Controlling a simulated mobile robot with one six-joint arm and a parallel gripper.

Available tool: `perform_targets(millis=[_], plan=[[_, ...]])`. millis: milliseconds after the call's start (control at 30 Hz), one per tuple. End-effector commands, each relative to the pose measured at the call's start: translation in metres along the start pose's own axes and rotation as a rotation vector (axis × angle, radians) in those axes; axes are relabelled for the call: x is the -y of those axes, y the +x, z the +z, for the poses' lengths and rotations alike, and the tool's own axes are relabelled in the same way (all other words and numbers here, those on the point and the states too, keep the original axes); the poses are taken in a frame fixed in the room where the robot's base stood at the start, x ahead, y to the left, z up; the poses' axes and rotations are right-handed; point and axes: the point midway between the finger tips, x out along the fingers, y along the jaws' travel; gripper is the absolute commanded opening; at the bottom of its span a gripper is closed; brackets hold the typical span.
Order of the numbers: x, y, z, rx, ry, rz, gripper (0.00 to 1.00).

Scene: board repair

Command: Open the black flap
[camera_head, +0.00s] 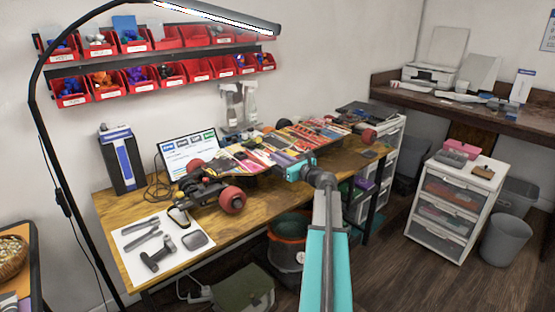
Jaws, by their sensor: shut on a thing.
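A long skateboard with a brightly patterned deck (315,133) and red wheels (232,200) lies across the wooden workbench. My teal gripper (288,173) is at the front edge of the deck, near its middle. It is shut on a small dark part there, which looks like the black flap (266,177). The jaws and my arm hide most of this part, and I cannot tell how far it is open.
Tools lie on a white sheet (135,235) at the bench's left front. A laptop (188,150) and a black-and-blue box (122,160) stand behind. A lamp pole (40,120) rises at left. A white drawer unit (425,205) stands at right; floor between is clear.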

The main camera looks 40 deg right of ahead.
Motion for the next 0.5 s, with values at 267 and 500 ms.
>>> perform_targets(millis=[267,500], plan=[[-0.0031,0.0010,0.0010,-0.002,-0.145,-0.001,0.00],[-0.0082,0.0010,0.0060,-0.001,-0.347,-0.002,0.00]])
